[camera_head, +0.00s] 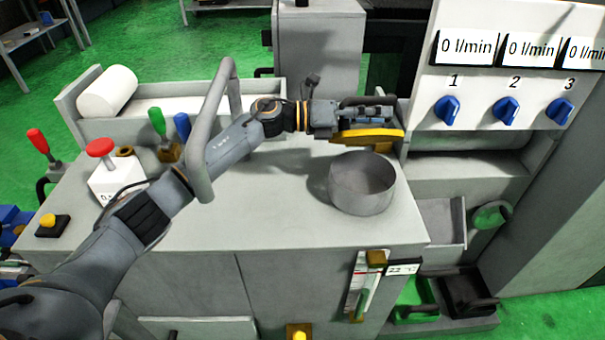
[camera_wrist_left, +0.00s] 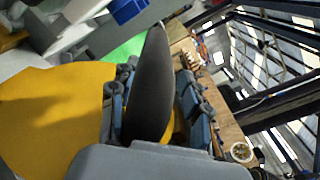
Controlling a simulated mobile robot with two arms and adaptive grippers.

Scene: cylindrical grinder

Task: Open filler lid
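The yellow filler lid (camera_head: 368,136) is off the round grey filler neck (camera_head: 362,200), near its back rim. The neck stands open, with its inside showing. The lid is seen nearly edge-on; I cannot tell whether it touches the rim. My left gripper (camera_head: 362,108) is behind the neck, above the lid. In the left wrist view the yellow lid (camera_wrist_left: 50,115) fills the left side, and its dark handle (camera_wrist_left: 153,80) stands between the two fingers of the left gripper (camera_wrist_left: 152,105), which appear closed around it. My right gripper is not in view.
A white panel with blue knobs (camera_head: 506,110) and flow displays stands to the right of the lid. A grey bar handle (camera_head: 213,125) rises beside my left arm.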

